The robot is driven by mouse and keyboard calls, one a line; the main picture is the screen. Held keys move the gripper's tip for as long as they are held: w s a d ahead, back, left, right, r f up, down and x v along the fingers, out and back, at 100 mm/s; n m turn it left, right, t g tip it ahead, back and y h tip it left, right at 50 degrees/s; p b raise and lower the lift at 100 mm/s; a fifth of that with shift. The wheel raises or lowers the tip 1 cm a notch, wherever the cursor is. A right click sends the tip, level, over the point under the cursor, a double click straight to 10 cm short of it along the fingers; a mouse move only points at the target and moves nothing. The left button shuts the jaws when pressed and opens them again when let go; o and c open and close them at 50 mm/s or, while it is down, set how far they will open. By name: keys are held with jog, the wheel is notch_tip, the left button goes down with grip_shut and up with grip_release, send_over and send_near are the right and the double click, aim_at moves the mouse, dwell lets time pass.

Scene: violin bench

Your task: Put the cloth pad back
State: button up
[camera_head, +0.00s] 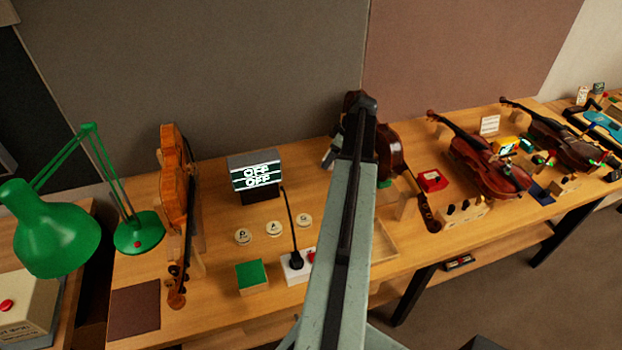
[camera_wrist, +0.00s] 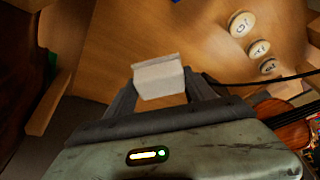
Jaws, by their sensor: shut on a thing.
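In the wrist view my gripper (camera_wrist: 159,88) is shut on a pale grey-white block-like piece, which I take to be the cloth pad (camera_wrist: 158,76). The pad sits between the two dark fingers, with the wooden bench top behind it. I cannot tell its height above the bench. In the head view my arm hides the gripper and the pad. A shallow wooden tray (camera_head: 384,248) shows partly just right of my arm; the arm covers its left side.
On the bench (camera_head: 215,275) an orange violin (camera_head: 175,185), an OFF display (camera_head: 254,172), lettered discs (camera_head: 274,228), a green-topped block (camera_head: 252,276) and a corded plug (camera_head: 296,261) stand left. A red box (camera_head: 432,180) and several violins (camera_head: 485,165) stand right. A green lamp (camera_head: 140,232) is far left.

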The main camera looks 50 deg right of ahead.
aim_at(326, 187)
notch_tip(326, 187, down, 2)
jog(key=shift+a+f+m+b, duration=0.15)
jog(key=shift+f+m+b, duration=0.15)
jog(key=shift+b, duration=0.1)
notch_tip(326, 187, down, 10)
jog(key=b, duration=1)
jog(key=shift+r, duration=0.25)
jog(key=shift+f, duration=0.1)
jog(key=o, duration=1.3)
